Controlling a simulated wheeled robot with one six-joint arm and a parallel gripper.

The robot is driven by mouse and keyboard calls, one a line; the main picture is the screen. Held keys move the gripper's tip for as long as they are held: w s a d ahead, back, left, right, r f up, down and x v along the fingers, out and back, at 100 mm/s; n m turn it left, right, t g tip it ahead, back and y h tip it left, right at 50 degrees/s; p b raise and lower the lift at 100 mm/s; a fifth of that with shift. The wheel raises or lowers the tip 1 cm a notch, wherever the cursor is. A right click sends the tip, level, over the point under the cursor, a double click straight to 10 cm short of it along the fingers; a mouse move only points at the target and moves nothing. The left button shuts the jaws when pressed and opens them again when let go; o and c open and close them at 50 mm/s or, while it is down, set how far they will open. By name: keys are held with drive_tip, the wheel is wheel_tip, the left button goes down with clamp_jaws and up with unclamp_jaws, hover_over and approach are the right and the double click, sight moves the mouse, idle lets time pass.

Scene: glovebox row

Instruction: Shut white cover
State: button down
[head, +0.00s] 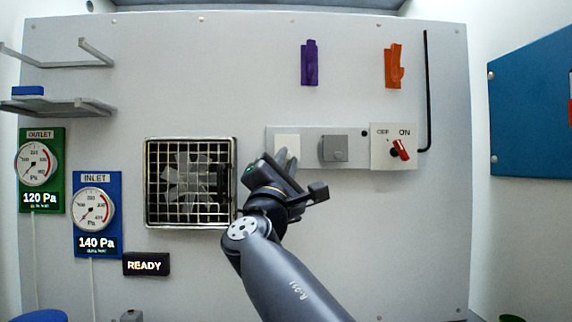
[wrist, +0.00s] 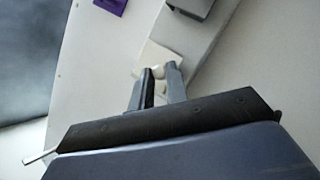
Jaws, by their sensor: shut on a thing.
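The white cover (head: 287,142) is a small white square at the left end of a grey strip on the wall panel. In the wrist view the white cover (wrist: 158,55) shows just beyond my fingertips, with a small pale round knob between them. My gripper (head: 285,158) reaches up to the cover from below and hides its lower part. In the wrist view my gripper (wrist: 160,72) is shut on the knob of the cover. How far the cover stands open is hard to tell from these views.
A grey box (head: 334,149) sits right of the cover, then a red OFF/ON switch (head: 399,149). A fan grille (head: 190,182) is close on the left. Purple (head: 309,63) and orange (head: 394,66) holders hang above. The panel below right is clear.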

drive_tip(key=c, duration=1.4)
unclamp_jaws()
drive_tip(key=shift+w+a, duration=0.1)
drive_tip(key=shift+f, duration=0.1)
drive_tip(key=b+v, duration=0.1)
drive_tip(key=v, duration=0.9)
drive_tip(key=shift+s+a+b, duration=0.15)
drive_tip(key=shift+s+b, duration=0.2)
drive_tip(key=shift+s, duration=0.05)
drive_tip(key=shift+f, duration=0.1)
drive_tip(key=p+x, duration=0.2)
drive_tip(key=x, duration=0.9)
drive_tip(key=shift+f, duration=0.1)
